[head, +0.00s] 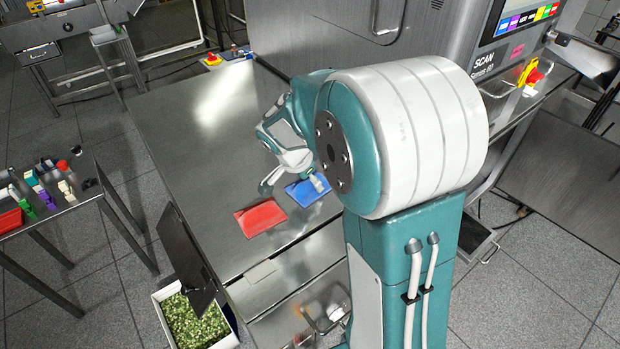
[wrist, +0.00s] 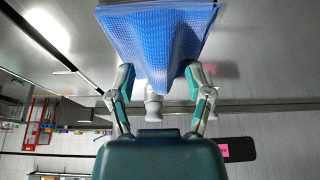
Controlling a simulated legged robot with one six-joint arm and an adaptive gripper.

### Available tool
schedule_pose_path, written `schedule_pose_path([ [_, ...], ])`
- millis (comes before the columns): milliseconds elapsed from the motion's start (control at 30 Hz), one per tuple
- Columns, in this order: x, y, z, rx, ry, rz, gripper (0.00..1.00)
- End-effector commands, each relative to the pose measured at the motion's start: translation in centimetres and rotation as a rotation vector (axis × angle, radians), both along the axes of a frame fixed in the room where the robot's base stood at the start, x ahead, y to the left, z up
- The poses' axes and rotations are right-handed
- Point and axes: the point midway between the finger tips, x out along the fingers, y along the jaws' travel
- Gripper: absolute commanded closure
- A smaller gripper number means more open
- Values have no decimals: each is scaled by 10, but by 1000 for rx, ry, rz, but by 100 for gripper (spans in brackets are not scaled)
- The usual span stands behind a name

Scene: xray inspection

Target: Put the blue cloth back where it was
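The blue cloth (head: 309,192) lies on the steel table, partly hidden by my gripper and arm. In the wrist view the blue cloth (wrist: 158,38) is folded, with a bunched part between my fingers. My gripper (head: 294,187) is low over the table at the cloth. In the wrist view my gripper (wrist: 163,72) has its fingers spread wide, one on each side of the bunched part. I cannot tell whether both fingertips touch it.
A red cloth (head: 261,217) lies left of the blue one. The steel table (head: 185,130) is otherwise mostly clear at the back. A side table (head: 40,215) with small items is at left. A bin of green pieces (head: 195,322) stands below, and the scanner (head: 500,55) at back right.

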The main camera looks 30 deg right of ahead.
Motion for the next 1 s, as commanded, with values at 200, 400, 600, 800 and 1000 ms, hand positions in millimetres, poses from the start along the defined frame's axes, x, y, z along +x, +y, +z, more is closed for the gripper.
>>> schedule_pose_path([
  [200, 0, 0, 0, 0, 0, 0, 31],
  [400, 0, 3, 7, 0, -3, 0, 31],
  [600, -5, 22, 40, 0, -5, 3, 31],
  [800, -9, 38, 75, 1, -5, 1, 31],
  [1000, -12, 46, 94, 0, -2, 1, 31],
])
